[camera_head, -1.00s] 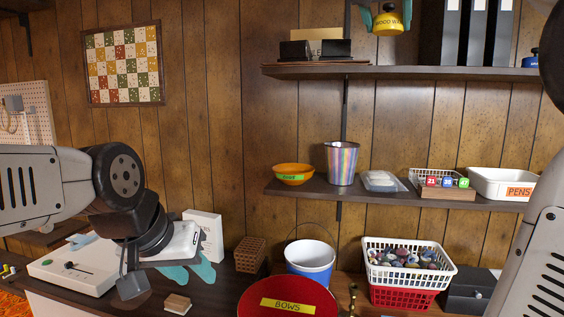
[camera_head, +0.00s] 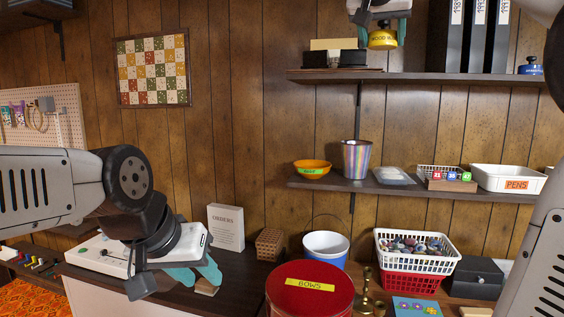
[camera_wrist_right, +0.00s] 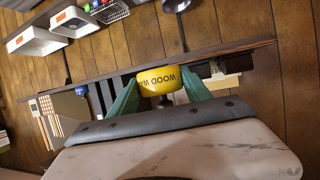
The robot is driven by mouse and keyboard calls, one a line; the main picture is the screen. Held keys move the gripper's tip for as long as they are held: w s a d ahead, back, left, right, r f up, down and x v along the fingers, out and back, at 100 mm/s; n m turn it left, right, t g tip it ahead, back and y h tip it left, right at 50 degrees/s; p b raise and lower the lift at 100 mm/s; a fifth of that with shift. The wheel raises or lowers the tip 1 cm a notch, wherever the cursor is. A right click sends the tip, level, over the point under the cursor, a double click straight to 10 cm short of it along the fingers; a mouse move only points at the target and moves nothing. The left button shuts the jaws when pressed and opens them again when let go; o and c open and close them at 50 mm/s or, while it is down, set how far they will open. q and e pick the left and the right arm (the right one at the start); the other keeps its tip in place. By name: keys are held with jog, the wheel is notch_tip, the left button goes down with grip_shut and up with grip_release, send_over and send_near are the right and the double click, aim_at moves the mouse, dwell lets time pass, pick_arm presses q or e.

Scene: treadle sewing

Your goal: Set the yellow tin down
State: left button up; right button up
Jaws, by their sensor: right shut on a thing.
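The yellow tin (camera_head: 383,39), with dark "WOOD WAX" lettering, is held by my right gripper (camera_head: 381,28) at the top of the head view. It appears upright and a little above the upper shelf (camera_head: 420,76), with a gap below it in the picture. In the right wrist view, the tin (camera_wrist_right: 160,79) sits between the two teal fingers of my right gripper (camera_wrist_right: 160,92). My left gripper (camera_head: 197,274) is low at the left over the dark tabletop, its teal fingers spread, with nothing seen between them.
Dark boxes (camera_head: 348,57) stand left of the tin on the upper shelf, tall binders (camera_head: 477,40) and a blue tin (camera_head: 530,66) to the right. The shelf between boxes and binders looks clear. The lower shelf holds an orange bowl (camera_head: 312,169), cup (camera_head: 356,158) and white bins (camera_head: 508,178).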

jog(key=w+a+f+n+y, duration=0.25)
jog(key=w+a+f, duration=0.3)
jog(key=f, duration=0.55)
jog(key=w+a+f+n+t+y, duration=0.1)
jog(key=w+a+f+n+y, duration=0.2)
jog(key=w+f, duration=0.6)
jog(key=w+a+f+n+y, duration=0.2)
jog(key=w+a+f+y, duration=0.3)
jog(key=f, duration=0.8)
jog(key=s+d+f+m+h, duration=0.1)
jog(key=s+d+f+h, duration=0.1)
jog(key=f, duration=0.8)
jog(key=s+d+f+m+h, duration=0.1)
jog(key=d+f, duration=0.4)
jog(key=f, duration=0.5)
jog(key=shift+s+h, duration=0.9)
jog(key=shift+h, duration=0.05)
